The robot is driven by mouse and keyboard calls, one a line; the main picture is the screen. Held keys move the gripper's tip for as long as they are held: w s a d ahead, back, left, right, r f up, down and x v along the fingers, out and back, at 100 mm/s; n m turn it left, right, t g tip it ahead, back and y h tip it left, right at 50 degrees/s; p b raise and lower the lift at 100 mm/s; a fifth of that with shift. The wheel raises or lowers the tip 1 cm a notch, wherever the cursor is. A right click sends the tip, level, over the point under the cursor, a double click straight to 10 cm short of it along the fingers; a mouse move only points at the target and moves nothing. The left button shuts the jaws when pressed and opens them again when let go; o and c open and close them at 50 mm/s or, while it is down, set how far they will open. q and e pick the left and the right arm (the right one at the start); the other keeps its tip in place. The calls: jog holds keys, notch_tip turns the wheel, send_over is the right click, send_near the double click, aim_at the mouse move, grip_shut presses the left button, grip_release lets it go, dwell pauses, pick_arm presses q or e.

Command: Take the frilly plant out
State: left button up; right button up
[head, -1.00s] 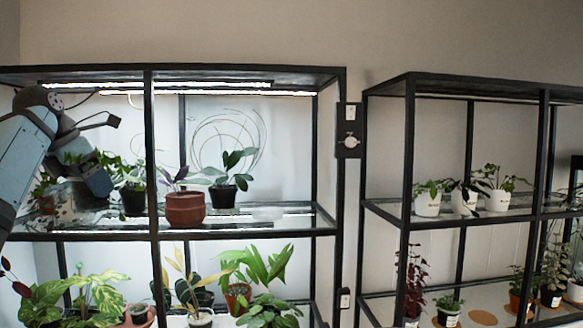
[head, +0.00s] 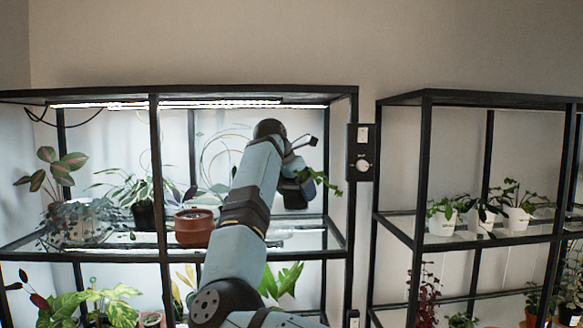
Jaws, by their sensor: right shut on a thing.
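My right arm reaches up across the left shelf unit. Its gripper (head: 294,192) is at the right end of the upper shelf, dark and partly turned away. It is shut on a plant with small green, wavy leaves (head: 320,179), which stick out on its right side. This may be the frilly plant; its pot and the exact hold are hidden by the gripper. A lacy, silvery plant (head: 85,222) sits at the left end of the same shelf. My left gripper is not in view.
A terracotta pot (head: 194,228) stands mid-shelf, partly behind my forearm. A spidery plant (head: 140,190) is left of it. Black frame posts (head: 352,200) flank the shelf. White pots (head: 441,222) stand on the right unit (head: 412,150). A socket box (head: 362,152) hangs between the units.

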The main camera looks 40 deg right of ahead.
pick_arm(q)
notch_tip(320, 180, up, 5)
jog(key=p, duration=0.4)
pick_arm(e)
jog(key=shift+w+a+n+t+b, duration=0.65)
jog(key=shift+w+n, duration=0.95)
jog(key=shift+w, duration=1.1)
pick_arm(q)
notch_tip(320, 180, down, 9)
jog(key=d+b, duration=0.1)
jog(key=b, duration=0.7)
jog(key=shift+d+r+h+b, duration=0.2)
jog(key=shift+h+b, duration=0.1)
jog(key=shift+b, duration=0.05)
pick_arm(e)
jog(key=s+a, duration=0.8)
jog(key=s, duration=0.4)
jog(key=shift+s+a+f+y, duration=0.15)
jog(key=shift+s+f+y, duration=0.1)
jog(key=shift+s+y, duration=0.15)
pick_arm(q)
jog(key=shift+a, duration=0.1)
